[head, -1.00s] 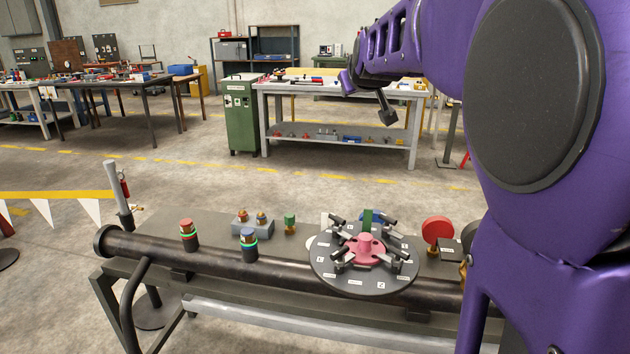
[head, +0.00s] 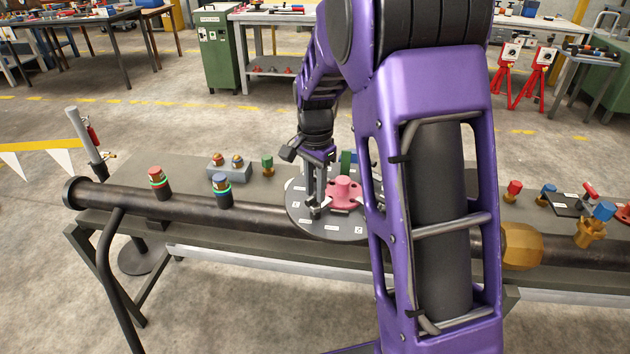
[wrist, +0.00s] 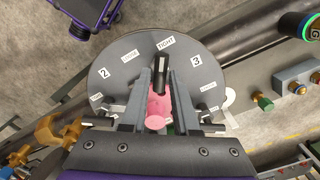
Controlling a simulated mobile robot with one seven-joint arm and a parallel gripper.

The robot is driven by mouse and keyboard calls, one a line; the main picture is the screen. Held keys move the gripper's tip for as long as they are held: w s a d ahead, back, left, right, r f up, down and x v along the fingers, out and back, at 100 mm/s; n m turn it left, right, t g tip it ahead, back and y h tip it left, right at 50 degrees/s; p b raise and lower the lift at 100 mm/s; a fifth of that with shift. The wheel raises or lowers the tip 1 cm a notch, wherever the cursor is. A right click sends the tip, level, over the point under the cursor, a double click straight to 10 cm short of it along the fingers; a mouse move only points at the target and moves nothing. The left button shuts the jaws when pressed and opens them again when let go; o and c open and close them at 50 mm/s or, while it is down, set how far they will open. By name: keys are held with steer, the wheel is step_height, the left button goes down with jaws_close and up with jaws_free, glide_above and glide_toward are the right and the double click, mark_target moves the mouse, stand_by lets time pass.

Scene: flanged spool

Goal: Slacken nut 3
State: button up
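The wrist view shows the flange (wrist: 120,70) with labels 2 and 3 (wrist: 196,62), plus TIGHT and LOOSE marks. A black nut handle (wrist: 161,72) points at the TIGHT mark left of the 3. My gripper (wrist: 161,78) has its fingers apart, one on each side of this handle; contact is unclear. My arm hides the flange's right part.
Other nut handles (wrist: 98,122) stand around the hub. A long dark pipe (head: 130,205) runs along the bench front. Red-capped (head: 157,182) and blue-capped (head: 221,190) posts with green rings stand left of the flange. A brass hex piece (head: 520,245) is to the right.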

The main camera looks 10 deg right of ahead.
mark_target(315, 195)
step_height(315, 195, down, 4)
steer(key=shift+f+b, duration=0.15)
steer(key=shift+b, duration=1.05)
steer(key=shift+w+r+n, duration=0.1)
steer(key=shift+r+n, duration=0.25)
steer(key=shift+n, duration=0.65)
steer(key=n, duration=0.4)
steer(key=shift+r+b, duration=0.1)
steer(key=shift+b, duration=0.3)
steer(key=n, duration=0.4)
steer(key=shift+b, duration=0.35)
steer(key=n, duration=0.3)
steer(key=shift+r+n+p, duration=0.3)
steer(key=shift+n+p, duration=0.15)
steer(key=shift+n, duration=0.45)
steer(key=n+p, duration=0.2)
steer(key=n, duration=0.2)
steer(key=n+p, duration=0.1)
steer(key=n, duration=0.2)
steer(key=shift+p, duration=0.35)
steer(key=shift+f, duration=0.25)
steer(key=shift+r+m, duration=0.1)
steer(key=shift+m, duration=1.1)
step_height(315, 195, up, 6)
steer(key=p, duration=0.4)
steer(key=shift+r, duration=0.45)
